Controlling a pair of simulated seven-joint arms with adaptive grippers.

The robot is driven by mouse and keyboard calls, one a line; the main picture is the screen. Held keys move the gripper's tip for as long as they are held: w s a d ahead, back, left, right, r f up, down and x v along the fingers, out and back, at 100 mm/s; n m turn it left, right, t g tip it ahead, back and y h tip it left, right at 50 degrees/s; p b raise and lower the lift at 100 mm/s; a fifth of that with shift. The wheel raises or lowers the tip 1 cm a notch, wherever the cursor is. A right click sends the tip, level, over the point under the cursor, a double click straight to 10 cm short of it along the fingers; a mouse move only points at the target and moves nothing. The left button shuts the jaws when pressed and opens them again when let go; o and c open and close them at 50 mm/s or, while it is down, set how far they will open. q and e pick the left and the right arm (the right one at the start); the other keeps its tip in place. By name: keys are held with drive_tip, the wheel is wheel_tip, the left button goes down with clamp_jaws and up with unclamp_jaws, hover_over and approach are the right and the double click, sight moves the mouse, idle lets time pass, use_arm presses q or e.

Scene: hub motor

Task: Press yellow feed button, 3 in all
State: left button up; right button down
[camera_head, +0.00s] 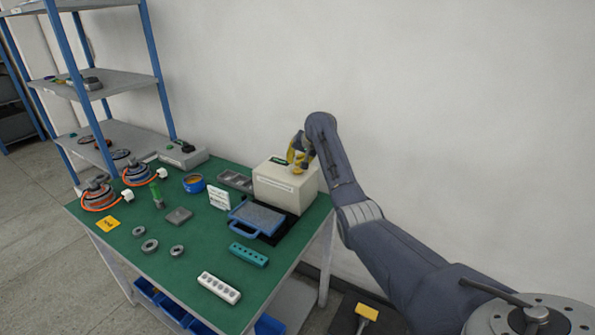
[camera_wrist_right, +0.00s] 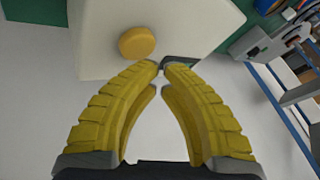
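The yellow feed button (camera_wrist_right: 137,43) is a round knob on the top of a cream box-shaped machine (camera_head: 281,188) at the back right of the green table. It also shows in the head view (camera_head: 297,170), just below my right gripper (camera_head: 297,152). In the right wrist view, my right gripper (camera_wrist_right: 160,66) has yellow ribbed fingers whose tips come together beyond the button's lower right edge. I see nothing between the tips. Whether the gripper touches the button cannot be told. My left gripper is in neither view.
A blue-handled tray (camera_head: 256,219) stands in front of the machine. A teal block (camera_head: 249,254) and a white block with holes (camera_head: 219,287) lie nearer the front. Hub motors with orange cables (camera_head: 98,196) sit at the left. A blue-post shelf (camera_head: 118,80) stands behind, and the wall is close.

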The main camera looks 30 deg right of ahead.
drive_tip(key=shift+f, duration=0.3)
drive_tip(key=shift+f, duration=0.15)
drive_tip(key=shift+f, duration=0.55)
idle(1.0)
drive_tip(key=shift+r, duration=1)
drive_tip(key=shift+r, duration=2.5)
drive_tip(key=shift+f, duration=0.1)
